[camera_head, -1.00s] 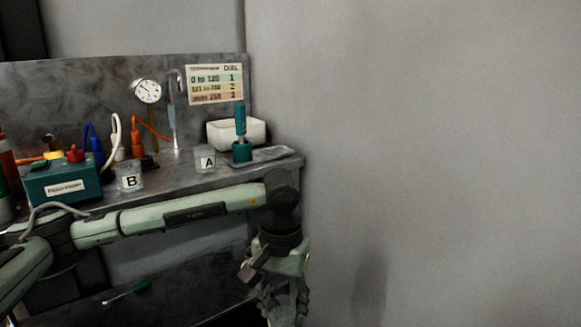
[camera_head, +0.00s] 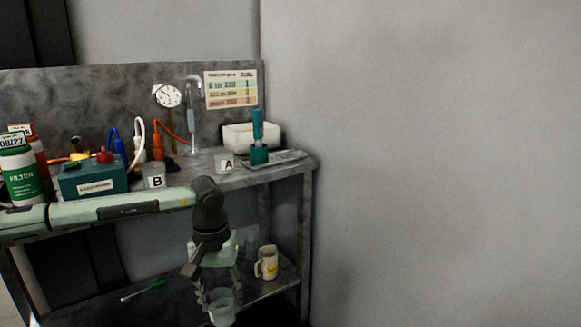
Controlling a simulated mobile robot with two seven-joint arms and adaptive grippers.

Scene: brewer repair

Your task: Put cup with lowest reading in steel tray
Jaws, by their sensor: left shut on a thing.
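My left gripper (camera_head: 220,296) points down in front of the bench and is shut on a clear cup (camera_head: 222,315) at the bottom of the view; any label on this cup cannot be read. Clear cup A (camera_head: 227,164) stands on the bench top, left of the green-handled tool. Clear cup B (camera_head: 155,176) stands farther left, next to the green box. The flat steel tray (camera_head: 290,157) lies at the bench's right end, partly behind the tool's base. The round dial gauge (camera_head: 167,96) is too small to read. My right gripper is not in view.
A teal-handled tool (camera_head: 258,138) stands beside a white bin (camera_head: 237,138). A green box (camera_head: 92,180), cables and a filter canister (camera_head: 20,176) crowd the left. A chart (camera_head: 231,89) hangs behind.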

